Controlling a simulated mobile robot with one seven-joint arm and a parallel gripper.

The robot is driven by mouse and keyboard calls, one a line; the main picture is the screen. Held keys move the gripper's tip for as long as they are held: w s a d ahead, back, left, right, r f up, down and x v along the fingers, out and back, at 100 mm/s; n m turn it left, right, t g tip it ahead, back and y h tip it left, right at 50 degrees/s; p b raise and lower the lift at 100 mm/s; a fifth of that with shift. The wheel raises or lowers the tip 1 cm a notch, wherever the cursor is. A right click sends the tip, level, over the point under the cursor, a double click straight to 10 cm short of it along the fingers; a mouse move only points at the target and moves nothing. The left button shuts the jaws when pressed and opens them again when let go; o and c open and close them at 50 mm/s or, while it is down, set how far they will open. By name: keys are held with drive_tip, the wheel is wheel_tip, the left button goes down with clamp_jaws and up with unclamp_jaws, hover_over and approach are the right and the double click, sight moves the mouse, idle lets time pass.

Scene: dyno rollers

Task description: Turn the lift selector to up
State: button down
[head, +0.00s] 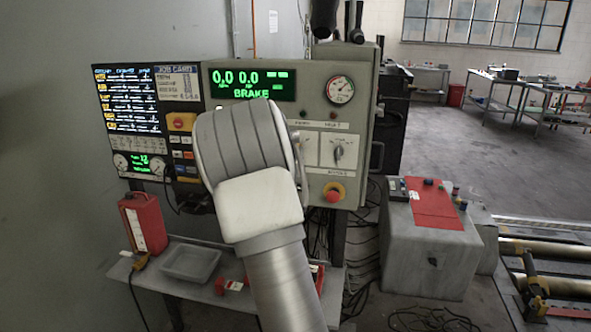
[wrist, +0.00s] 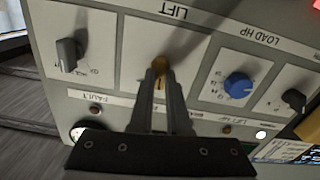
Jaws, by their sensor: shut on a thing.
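The lift selector (wrist: 160,61) is a small brownish knob on a white plate of the control panel, under the upside-down LIFT label (wrist: 181,13) in the wrist view. My gripper (wrist: 160,72) is shut on this knob, its two narrow fingers reaching it from below in the picture. The fingers cover much of the knob, so I cannot tell which way it points. In the head view my arm stands in front of the control panel (head: 318,78) and hides the gripper and the lift selector.
A dark knob (wrist: 68,52) sits left of the lift selector in the wrist view; a blue knob (wrist: 238,86) and another dark knob (wrist: 293,100) sit right. A red emergency button (head: 334,193) is low on the panel. A grey tray (head: 190,262) lies on the shelf below.

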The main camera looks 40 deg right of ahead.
drive_tip(key=m+b, duration=0.9)
drive_tip(key=b, duration=0.1)
drive_tip(key=shift+s+d, duration=0.1)
drive_tip(key=shift+d, duration=0.05)
drive_tip(key=shift+m+b, duration=0.3)
drive_tip(key=shift+m, duration=0.1)
drive_tip(key=c, duration=0.9)
unclamp_jaws()
drive_tip(key=p+v, duration=0.1)
drive_tip(key=v, duration=1.6)
drive_tip(key=shift+s, duration=0.2)
